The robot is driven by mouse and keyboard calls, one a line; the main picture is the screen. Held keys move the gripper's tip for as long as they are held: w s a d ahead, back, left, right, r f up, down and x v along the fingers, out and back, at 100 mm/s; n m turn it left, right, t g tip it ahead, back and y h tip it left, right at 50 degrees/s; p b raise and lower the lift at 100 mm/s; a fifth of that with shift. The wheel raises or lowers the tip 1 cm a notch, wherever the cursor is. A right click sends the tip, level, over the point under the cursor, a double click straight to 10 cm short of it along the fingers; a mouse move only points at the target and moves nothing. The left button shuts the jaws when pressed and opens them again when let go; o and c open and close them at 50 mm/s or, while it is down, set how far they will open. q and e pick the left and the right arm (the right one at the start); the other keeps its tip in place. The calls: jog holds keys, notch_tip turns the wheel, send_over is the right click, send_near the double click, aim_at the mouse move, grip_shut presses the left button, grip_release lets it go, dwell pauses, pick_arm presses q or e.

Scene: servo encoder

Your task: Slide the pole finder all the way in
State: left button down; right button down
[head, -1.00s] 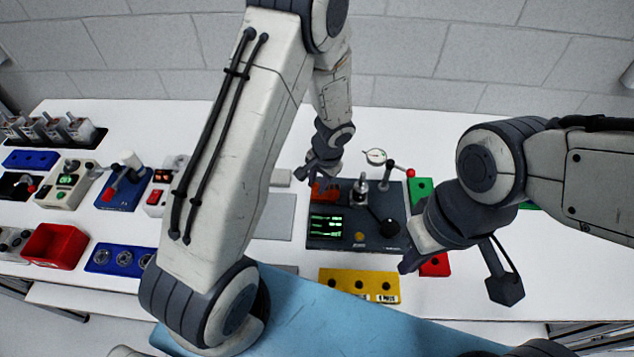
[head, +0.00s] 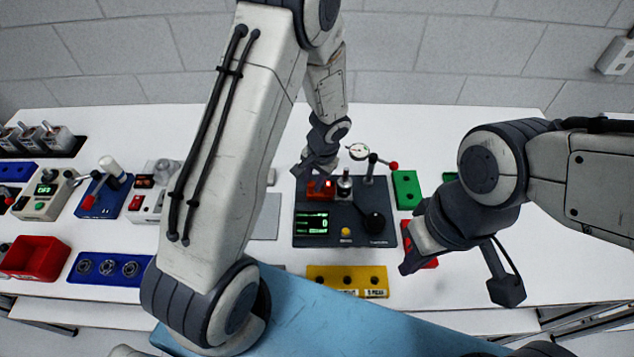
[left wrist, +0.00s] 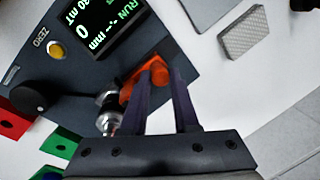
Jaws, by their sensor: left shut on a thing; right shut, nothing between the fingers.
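The pole finder (head: 318,194), an orange-red block, sits at the back left of the dark test station (head: 347,237), beside the silver upright spindle (head: 345,185). In the left wrist view the orange pole finder (left wrist: 128,92) lies close to the silver spindle (left wrist: 108,103); I cannot tell if they touch. My left gripper (head: 317,178) reaches down from behind, shut on the pole finder, and its fingers (left wrist: 160,72) partly cover it. A small red light shows by the block in the head view. My right gripper (head: 407,262) is shut and empty, in front right of the station.
The station carries a lit display (head: 311,223), a yellow button (head: 346,231) and a black knob (head: 375,221). A dial gauge (head: 358,151) stands behind. A yellow block (head: 347,281) lies in front, a green block (head: 406,189) to the right. My left arm crosses the view.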

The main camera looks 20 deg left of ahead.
aim_at(321, 196)
pick_arm(q)
jog(key=shift+w+d, duration=0.15)
jog(key=shift+r, duration=0.1)
jog(key=c, duration=0.9)
grip_release()
jog(key=shift+d, duration=0.15)
jog(key=shift+c, duration=0.2)
notch_tip(321, 196, up, 10)
jog(key=d, duration=0.2)
jog(key=shift+s+b, duration=0.25)
jog(key=shift+b, duration=0.1)
pick_arm(e)
jog(key=shift+d+f, duration=0.25)
jog(key=shift+f, duration=0.2)
pick_arm(q)
jog(key=shift+a+r, duration=0.1)
